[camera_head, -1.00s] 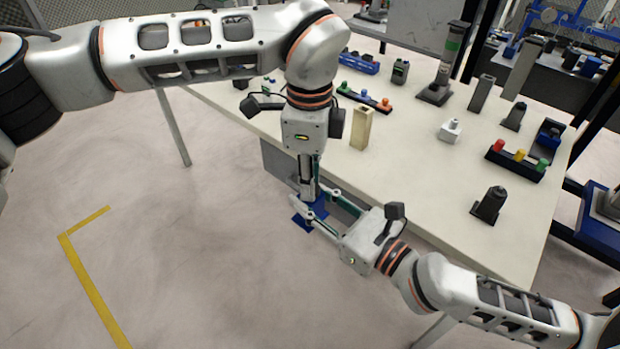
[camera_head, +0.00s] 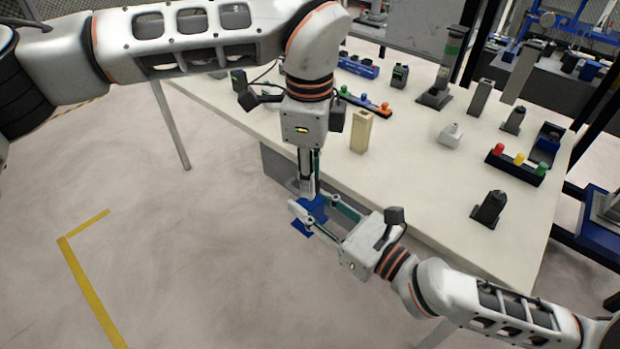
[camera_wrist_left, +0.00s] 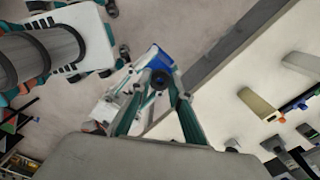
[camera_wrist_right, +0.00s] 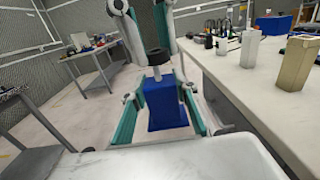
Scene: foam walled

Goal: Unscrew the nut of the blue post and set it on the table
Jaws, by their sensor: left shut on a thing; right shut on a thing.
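The blue post (camera_head: 302,230) is off the table, beyond its near edge, between the fingers of my right gripper (camera_head: 317,206). In the right wrist view the post (camera_wrist_right: 166,105) has a blue block base with a pale stud (camera_wrist_right: 157,73) on top. A dark round nut (camera_wrist_right: 157,57) sits at the top of the stud, with part of the stud bare below it. My left gripper (camera_head: 307,192) comes down from above and is shut on the nut. The left wrist view looks down on the nut (camera_wrist_left: 160,79). Fingers hide part of the post in the head view.
The pale table (camera_head: 420,180) lies to the right of my grippers. A beige block (camera_head: 361,132) stands near its edge, with a white fitting (camera_head: 450,134) and a dark post (camera_head: 489,208) farther right. Bare tabletop lies between them.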

